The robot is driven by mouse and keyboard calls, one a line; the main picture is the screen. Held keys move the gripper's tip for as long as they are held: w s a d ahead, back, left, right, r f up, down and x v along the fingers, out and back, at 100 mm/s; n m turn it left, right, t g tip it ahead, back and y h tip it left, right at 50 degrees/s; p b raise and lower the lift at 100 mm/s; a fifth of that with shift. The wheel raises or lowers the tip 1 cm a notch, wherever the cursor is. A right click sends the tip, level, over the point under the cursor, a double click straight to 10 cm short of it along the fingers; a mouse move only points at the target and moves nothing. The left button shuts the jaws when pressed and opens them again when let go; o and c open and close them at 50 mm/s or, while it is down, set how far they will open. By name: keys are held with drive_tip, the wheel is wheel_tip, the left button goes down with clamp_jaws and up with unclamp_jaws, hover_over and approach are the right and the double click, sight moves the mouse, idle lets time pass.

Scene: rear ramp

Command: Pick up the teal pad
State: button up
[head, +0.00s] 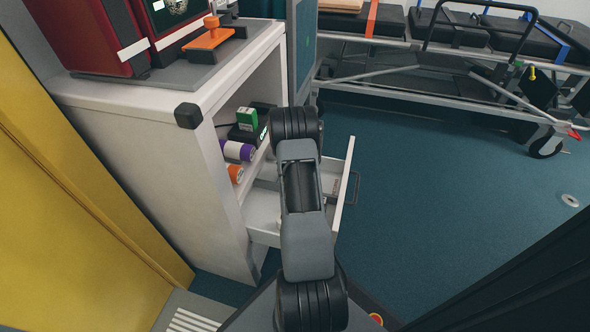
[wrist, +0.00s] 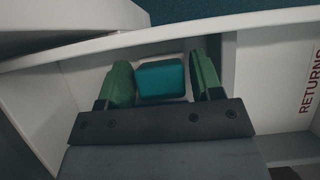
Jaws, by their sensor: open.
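The teal pad (wrist: 161,80) is a small rounded block, seen in the wrist view inside a white drawer (wrist: 80,85). My gripper (wrist: 164,82) is open, with its two green fingers on either side of the pad. A gap shows between the pad and the right finger; the left finger is very close to the pad, and I cannot tell if they touch. In the head view the open drawer (head: 345,188) shows beside the white cabinet, but my arm hides the pad and my gripper.
The drawer has a divider and a section marked "RETURNS" (wrist: 311,85). On the cabinet shelf above are a purple roll (head: 238,151), an orange roll (head: 235,173) and a green box (head: 247,118). A stretcher (head: 450,80) stands at the back right.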

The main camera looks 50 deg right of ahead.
drive_tip(key=c, duration=0.7)
drive_tip(key=shift+r, duration=0.2)
drive_tip(key=shift+r+p, duration=0.2)
drive_tip(key=shift+p, duration=0.15)
wheel_tip(320, 180, up, 3)
drive_tip(key=p, duration=0.2)
drive_tip(key=shift+p, duration=0.4)
drive_tip(key=shift+s+a+r, duration=1.05)
drive_tip(key=shift+s+r, duration=0.55)
drive_tip(key=shift+s, duration=0.5)
drive_tip(key=shift+s+a+r, duration=1.05)
drive_tip(key=shift+s+r, duration=0.5)
drive_tip(key=shift+s, duration=0.55)
drive_tip(key=shift+s+a+r, duration=1.05)
drive_tip(key=shift+s+r, duration=0.55)
drive_tip(key=shift+s, duration=0.5)
